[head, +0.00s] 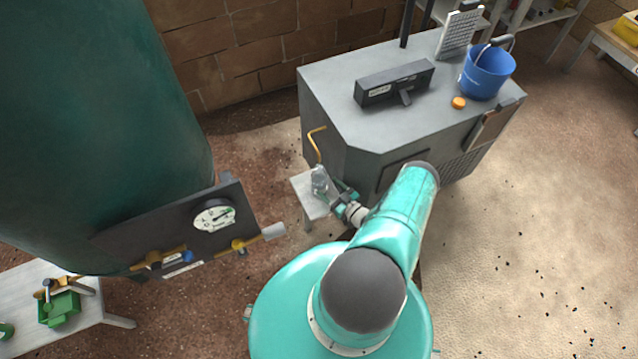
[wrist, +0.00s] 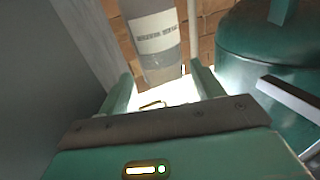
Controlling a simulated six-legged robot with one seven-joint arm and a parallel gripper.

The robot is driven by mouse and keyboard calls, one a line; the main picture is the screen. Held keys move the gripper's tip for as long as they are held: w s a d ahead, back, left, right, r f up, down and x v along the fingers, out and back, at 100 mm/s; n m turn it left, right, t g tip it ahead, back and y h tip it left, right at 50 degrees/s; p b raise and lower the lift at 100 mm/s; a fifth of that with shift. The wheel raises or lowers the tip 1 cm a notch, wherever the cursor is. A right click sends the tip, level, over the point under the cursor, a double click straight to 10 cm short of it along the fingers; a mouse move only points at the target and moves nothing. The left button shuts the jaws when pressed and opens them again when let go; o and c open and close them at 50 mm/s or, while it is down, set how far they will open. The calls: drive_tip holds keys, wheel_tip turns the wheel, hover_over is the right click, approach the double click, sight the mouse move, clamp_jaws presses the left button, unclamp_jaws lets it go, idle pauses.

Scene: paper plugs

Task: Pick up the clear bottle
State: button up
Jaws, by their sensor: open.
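The clear bottle (head: 319,181) stands on a small pale table (head: 305,184) beside the grey cabinet. In the wrist view the bottle (wrist: 152,30) shows a white label with dark text, and its top is cut off by the frame. My gripper (head: 335,193) is just to the right of the bottle in the head view, its jaws facing it. In the wrist view the open fingers (wrist: 165,82) frame the lower part of the bottle. The space between them looks empty, and I cannot tell how far the bottle is from the fingertips.
The grey cabinet (head: 345,105) stands close behind my gripper, carrying a blue bucket (head: 487,72), a dark box (head: 394,83) and an orange disc (head: 459,103). A bent yellow pipe (head: 318,143) rises by the small table. A large green tank (head: 90,120) with a gauge panel (head: 185,232) is left.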

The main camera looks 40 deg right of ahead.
sight(325, 184)
drive_tip(key=w, duration=0.3)
drive_tip(key=shift+w+a, duration=0.1)
drive_tip(key=shift+w, duration=0.25)
drive_tip(key=shift+c, duration=0.5)
drive_tip(key=c, duration=0.5)
drive_tip(key=shift+c, duration=0.2)
drive_tip(key=shift+r, duration=0.15)
